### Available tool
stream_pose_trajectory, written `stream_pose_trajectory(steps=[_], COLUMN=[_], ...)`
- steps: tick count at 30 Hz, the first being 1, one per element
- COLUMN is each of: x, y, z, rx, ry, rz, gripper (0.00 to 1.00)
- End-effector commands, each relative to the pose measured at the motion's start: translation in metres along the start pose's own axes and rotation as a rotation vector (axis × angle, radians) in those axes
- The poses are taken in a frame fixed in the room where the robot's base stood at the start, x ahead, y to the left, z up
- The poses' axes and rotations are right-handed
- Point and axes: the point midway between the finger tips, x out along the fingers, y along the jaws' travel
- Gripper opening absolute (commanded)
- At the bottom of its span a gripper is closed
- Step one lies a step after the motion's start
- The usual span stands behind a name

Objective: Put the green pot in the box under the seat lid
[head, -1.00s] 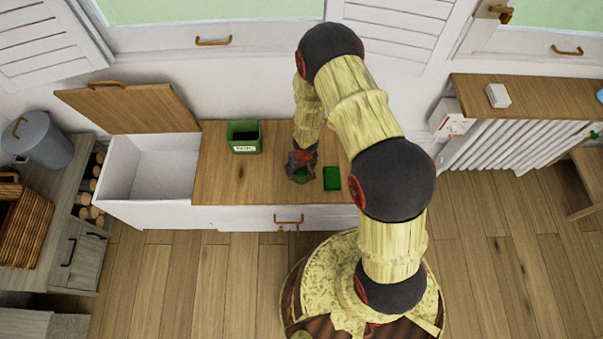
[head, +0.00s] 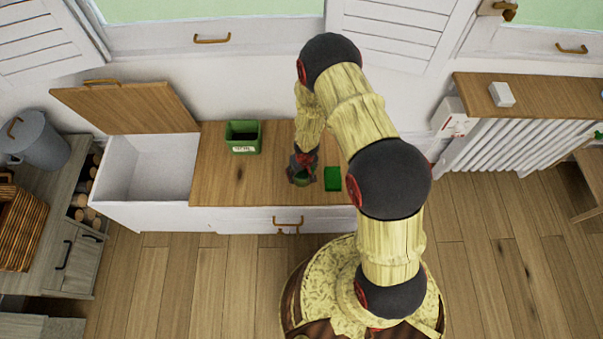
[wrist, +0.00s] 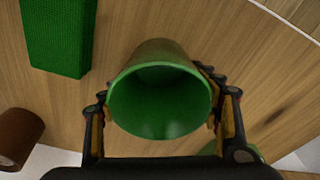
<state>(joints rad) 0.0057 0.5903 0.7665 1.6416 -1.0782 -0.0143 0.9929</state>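The green pot (wrist: 160,105) is in the middle of the wrist view with its open mouth facing the camera. In the head view the pot (head: 302,178) is at the front part of the wooden seat top. My gripper (head: 303,163) is at the pot, with one finger on each side of it; the wrist view shows my gripper (wrist: 160,100) close around it. The rim hides the contact, so I cannot tell if the fingers press on it. The box under the seat (head: 146,168) is at the left end of the bench, its wooden seat lid (head: 128,108) raised. The box looks empty.
A green labelled container (head: 244,137) stands on the seat top left of my gripper. A flat green block (head: 332,179) lies just right of the pot; it also shows in the wrist view (wrist: 60,35). A brown cylinder (wrist: 18,138) is at the wrist view's left edge.

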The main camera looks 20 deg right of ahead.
Motion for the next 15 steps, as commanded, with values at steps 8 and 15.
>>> stream_pose_trajectory(steps=[8, 15], x=[-0.0001, -0.0001], y=[0.0, -0.0001], z=[0.0003, 0.0003], rx=[0.0, 0.0], ry=[0.0, -0.001], rz=[0.0, 0.0], gripper=[0.78, 0.81])
